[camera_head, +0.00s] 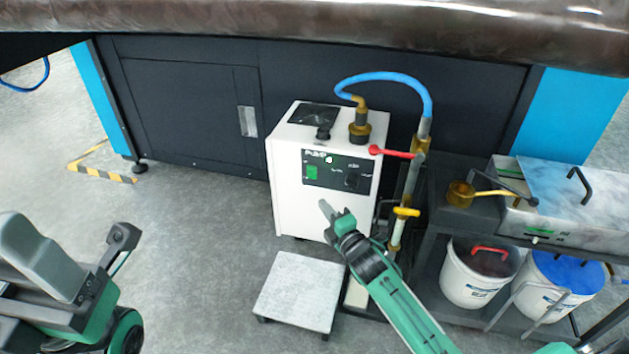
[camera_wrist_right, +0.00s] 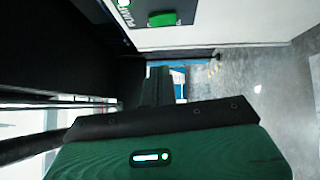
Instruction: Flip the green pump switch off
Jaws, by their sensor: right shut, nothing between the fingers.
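The white pump box (camera_head: 325,215) stands on the floor in front of the dark machine. Its black front panel (camera_head: 338,172) carries the green pump switch (camera_head: 312,172) on the left and a dark knob on the right. The switch also shows at the top of the right wrist view (camera_wrist_right: 162,18); I cannot tell its on or off position. My right gripper (camera_head: 325,206) is shut and empty, in front of the box below the switch, apart from it in the picture. Its fingers show in the right wrist view (camera_wrist_right: 157,85). Parts of my left arm show at lower left; no left gripper is discernible.
A blue hose (camera_head: 390,78) arches from the box top to a pipe with a red lever (camera_head: 390,152) and a yellow valve handle (camera_head: 406,212). A low white platform (camera_head: 298,290) lies before the box. A cart with buckets (camera_head: 480,275) stands right.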

